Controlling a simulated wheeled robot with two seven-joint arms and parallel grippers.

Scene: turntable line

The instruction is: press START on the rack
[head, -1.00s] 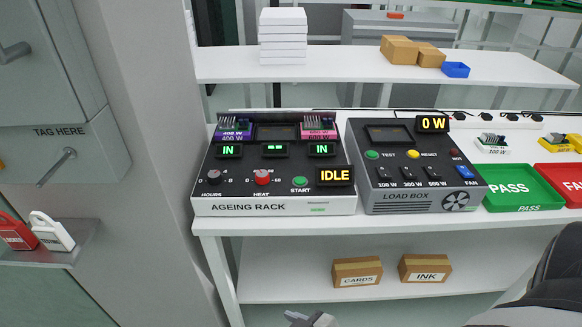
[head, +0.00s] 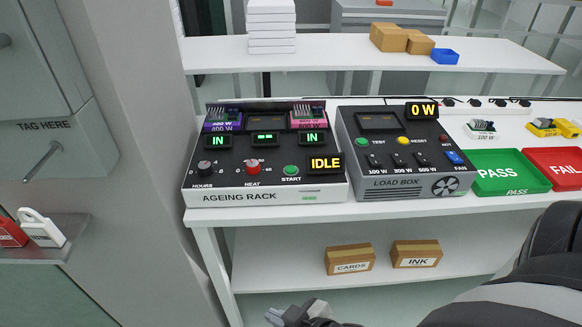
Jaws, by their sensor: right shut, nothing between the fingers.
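The ageing rack (head: 262,198) is a black-topped box with a white front on the left part of the bench. Its green START button (head: 291,170) sits near the front, left of a display (head: 325,164) that reads IDLE. Two modules, one purple (head: 222,122) and one pink (head: 307,119), stand in its slots, with displays reading IN. My right gripper (head: 272,316) shows at the bottom edge, partly cut off, below and in front of the rack and apart from it. It is shut and empty. My left gripper is not in view.
The load box (head: 400,186) stands right of the rack, its display reading 0 W. A green PASS tray (head: 510,186) and red FAIL tray (head: 556,169) lie further right. Boxes marked CARDS (head: 350,259) and INK (head: 416,254) sit on the lower shelf. A grey pillar (head: 140,130) stands left.

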